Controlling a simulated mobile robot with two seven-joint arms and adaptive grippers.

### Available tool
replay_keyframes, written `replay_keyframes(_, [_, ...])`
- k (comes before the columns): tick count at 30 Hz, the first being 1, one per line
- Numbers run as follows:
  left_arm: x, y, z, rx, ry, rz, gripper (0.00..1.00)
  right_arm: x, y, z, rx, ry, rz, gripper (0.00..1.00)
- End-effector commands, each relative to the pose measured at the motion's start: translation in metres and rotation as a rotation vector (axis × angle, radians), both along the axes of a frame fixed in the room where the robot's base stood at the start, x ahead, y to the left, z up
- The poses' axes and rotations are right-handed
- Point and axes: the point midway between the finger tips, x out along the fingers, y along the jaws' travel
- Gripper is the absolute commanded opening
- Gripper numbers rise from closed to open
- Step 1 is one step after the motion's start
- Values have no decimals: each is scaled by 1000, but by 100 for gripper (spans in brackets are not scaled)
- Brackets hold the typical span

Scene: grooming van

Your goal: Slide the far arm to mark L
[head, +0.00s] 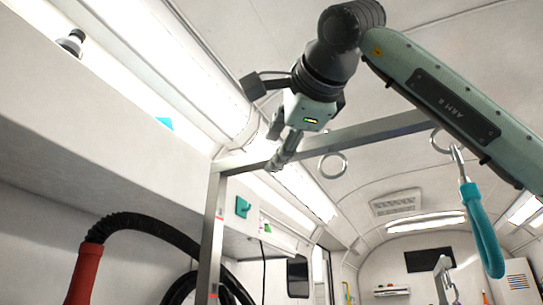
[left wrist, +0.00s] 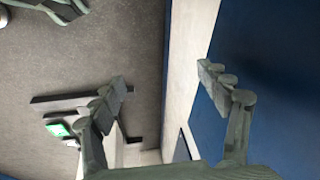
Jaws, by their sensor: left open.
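An overhead metal bar (head: 375,131) runs from the top of an upright metal post (head: 213,235) toward the right in the head view. Small red marks show on the post; I cannot read any letter L. A metal ring (head: 332,165) hangs under the bar. My right gripper (head: 278,160) points down at the bar near its post end. Its fingers look close together and overlap the bar; whether they touch or grip it is unclear. My left gripper (left wrist: 163,82) is open and empty in the left wrist view, over the floor and a blue surface.
A teal loop (head: 482,235) hangs by a clip at the right. A black hose with a red handle (head: 84,273) is at lower left. A white shelf (head: 110,100) runs along the left wall. A teal holder (head: 243,207) is beside the post.

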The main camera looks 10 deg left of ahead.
Motion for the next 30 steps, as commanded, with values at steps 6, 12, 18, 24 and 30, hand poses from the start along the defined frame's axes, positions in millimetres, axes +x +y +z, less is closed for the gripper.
replay_keyframes(6, [0,0,0,0,0,0,76,-49,-22,6,6,-16,3,42])
replay_keyframes(12, [0,0,0,0,0,0,76,-78,-35,4,3,-9,3,42])
replay_keyframes(18, [0,0,0,-1,0,0,76,-90,-40,2,1,-5,2,42])
replay_keyframes(24, [0,0,0,-1,0,0,76,-90,-40,2,1,-3,3,42])
replay_keyframes(30, [0,-1,0,-1,0,0,76,-90,-40,1,1,-2,3,42])
